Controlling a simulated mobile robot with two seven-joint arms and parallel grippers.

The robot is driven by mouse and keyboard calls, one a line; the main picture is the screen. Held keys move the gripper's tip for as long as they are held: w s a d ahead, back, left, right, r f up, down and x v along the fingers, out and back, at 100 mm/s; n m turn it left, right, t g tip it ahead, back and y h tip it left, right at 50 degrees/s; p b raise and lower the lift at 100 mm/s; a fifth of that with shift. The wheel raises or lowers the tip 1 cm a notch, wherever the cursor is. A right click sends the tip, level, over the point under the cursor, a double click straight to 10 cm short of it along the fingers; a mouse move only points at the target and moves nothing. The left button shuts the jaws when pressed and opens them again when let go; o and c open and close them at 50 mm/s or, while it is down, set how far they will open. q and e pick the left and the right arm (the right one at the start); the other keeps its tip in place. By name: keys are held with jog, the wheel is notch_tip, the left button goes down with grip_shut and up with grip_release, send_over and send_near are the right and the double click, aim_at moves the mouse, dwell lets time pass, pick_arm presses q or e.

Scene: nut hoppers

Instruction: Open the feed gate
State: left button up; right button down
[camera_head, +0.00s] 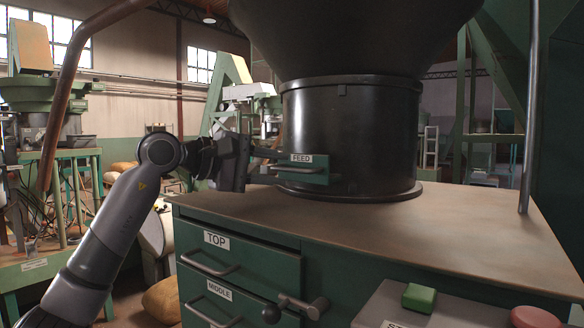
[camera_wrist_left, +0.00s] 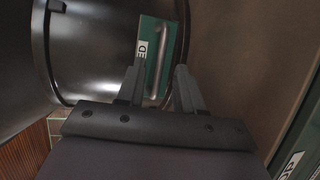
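The feed gate (camera_head: 318,178) is a small green drawer-like plate with a FEED label and a bar handle, set low on the black hopper neck (camera_head: 350,130). In the left wrist view the green gate (camera_wrist_left: 147,28) and its handle (camera_wrist_left: 163,62) show ahead of the fingers. My left gripper (camera_head: 272,153) is at the gate's left end, its fingers pointing toward it. In the wrist view the two fingers (camera_wrist_left: 160,76) are apart, with the handle bar showing in the gap between them. Contact cannot be told. My right gripper is not in view.
The hopper stands on a brown-topped cabinet (camera_head: 470,225) with drawers labelled TOP (camera_head: 240,262) and MIDDLE (camera_head: 215,300). A box with a green button (camera_head: 419,297) and a red button (camera_head: 534,317) is at the front right. A grey post (camera_head: 530,110) rises at the right.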

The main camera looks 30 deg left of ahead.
aim_at(287, 170)
pick_arm(q)
jog(key=x, duration=0.3)
jog(key=shift+w+d, duration=0.1)
jog(key=shift+w+d+f, duration=0.1)
jog(key=shift+w+d, duration=0.05)
jog(key=shift+w, duration=0.1)
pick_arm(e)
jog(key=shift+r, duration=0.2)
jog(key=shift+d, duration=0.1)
